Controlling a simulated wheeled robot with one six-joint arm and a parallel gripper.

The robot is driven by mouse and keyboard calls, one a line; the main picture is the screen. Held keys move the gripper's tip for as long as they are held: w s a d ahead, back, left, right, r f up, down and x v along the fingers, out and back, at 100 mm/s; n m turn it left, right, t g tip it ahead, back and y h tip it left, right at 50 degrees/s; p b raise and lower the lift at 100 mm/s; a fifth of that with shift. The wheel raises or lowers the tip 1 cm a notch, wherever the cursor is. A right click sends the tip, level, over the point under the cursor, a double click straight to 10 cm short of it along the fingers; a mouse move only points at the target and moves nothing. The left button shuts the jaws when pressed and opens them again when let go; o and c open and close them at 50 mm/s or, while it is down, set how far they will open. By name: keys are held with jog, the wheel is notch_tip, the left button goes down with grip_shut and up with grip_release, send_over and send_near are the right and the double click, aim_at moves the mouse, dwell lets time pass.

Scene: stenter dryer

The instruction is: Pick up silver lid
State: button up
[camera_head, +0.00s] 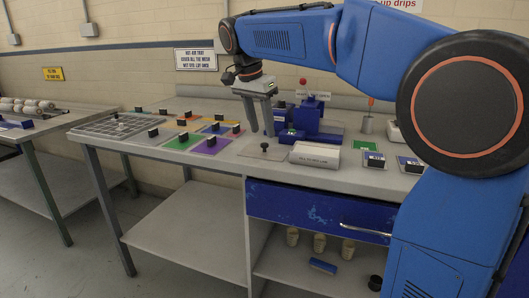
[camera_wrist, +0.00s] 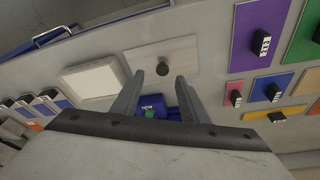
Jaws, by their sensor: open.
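The silver lid (camera_head: 251,151) is a flat pale metal plate with a small dark round knob in its middle. It lies on the worktop below my gripper, and it also shows in the wrist view (camera_wrist: 182,50). My gripper (camera_head: 262,131) points down above the lid, with its fingers apart and nothing between them. In the wrist view my gripper (camera_wrist: 160,80) has its two fingertips on either side of the image line just below the knob. The fingers look clear of the plate, but the exact height is hard to tell.
A white box (camera_head: 315,155) stands right of the lid. A blue device (camera_head: 319,126) stands behind it. Coloured plates with black handles, such as the purple one (camera_head: 212,147), lie to the left. A blue drawer (camera_head: 317,212) is under the worktop.

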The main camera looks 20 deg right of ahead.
aim_at(264, 143)
jog(key=shift+w+x, duration=0.2)
jog(key=shift+x, duration=2.35)
jog(key=shift+a, duration=0.15)
grip_shut()
